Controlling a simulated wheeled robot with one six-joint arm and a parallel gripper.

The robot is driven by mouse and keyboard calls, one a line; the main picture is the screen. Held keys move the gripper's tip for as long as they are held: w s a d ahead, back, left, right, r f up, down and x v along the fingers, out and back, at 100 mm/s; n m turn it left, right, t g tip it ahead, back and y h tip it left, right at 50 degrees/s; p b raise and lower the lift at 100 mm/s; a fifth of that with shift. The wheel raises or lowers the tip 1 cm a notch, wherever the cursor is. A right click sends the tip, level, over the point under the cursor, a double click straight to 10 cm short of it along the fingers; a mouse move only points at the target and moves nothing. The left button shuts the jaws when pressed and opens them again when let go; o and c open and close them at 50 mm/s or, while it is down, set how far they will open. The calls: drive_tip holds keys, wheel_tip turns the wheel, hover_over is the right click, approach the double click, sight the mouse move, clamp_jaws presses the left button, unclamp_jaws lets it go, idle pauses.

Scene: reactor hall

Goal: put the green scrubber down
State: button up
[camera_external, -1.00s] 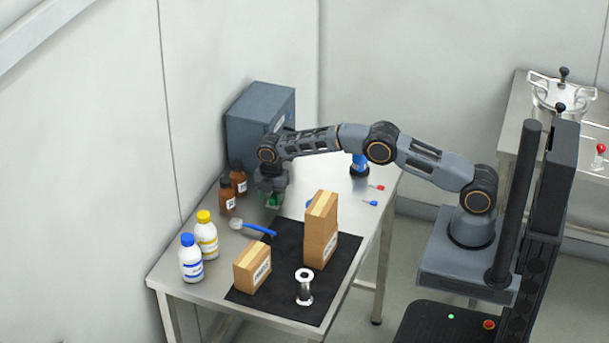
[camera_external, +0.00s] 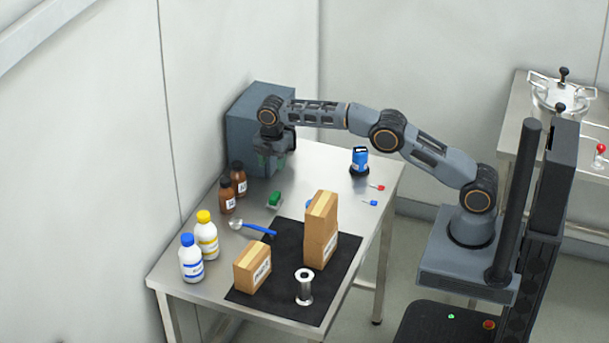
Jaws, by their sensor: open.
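The green scrubber (camera_external: 275,198) rests on the steel table (camera_external: 180,268), right of the brown bottles and just behind the black mat. Nothing holds it. My gripper (camera_external: 272,168) is open and hangs above and slightly behind the scrubber, in front of the grey cabinet. There is a clear gap between the gripper and the scrubber. The fingers are small and dark in this view.
Two brown bottles (camera_external: 233,187) and white bottles (camera_external: 192,258) line the left side. Cardboard boxes (camera_external: 320,230) and a metal spool (camera_external: 304,287) stand on the black mat (camera_external: 283,250). A spoon (camera_external: 255,228) lies near the mat. A blue canister (camera_external: 360,163) stands behind right.

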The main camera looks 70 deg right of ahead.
drive_tip(key=s+d+r+m+t, duration=0.25)
drive_tip(key=s+r+m, duration=0.8)
drive_tip(key=s, duration=0.75)
drive_tip(key=s+d+f+m, duration=0.1)
drive_tip(key=s+f+m, duration=0.1)
drive_tip(key=s, duration=0.8)
drive_tip(key=s+d+f+m+t, duration=0.1)
drive_tip(key=s+f+m, duration=0.1)
drive_tip(key=s+m, duration=0.3)
drive_tip(key=s, duration=0.4)
drive_tip(key=shift+s+d+f, duration=0.15)
drive_tip(key=shift+s, duration=0.2)
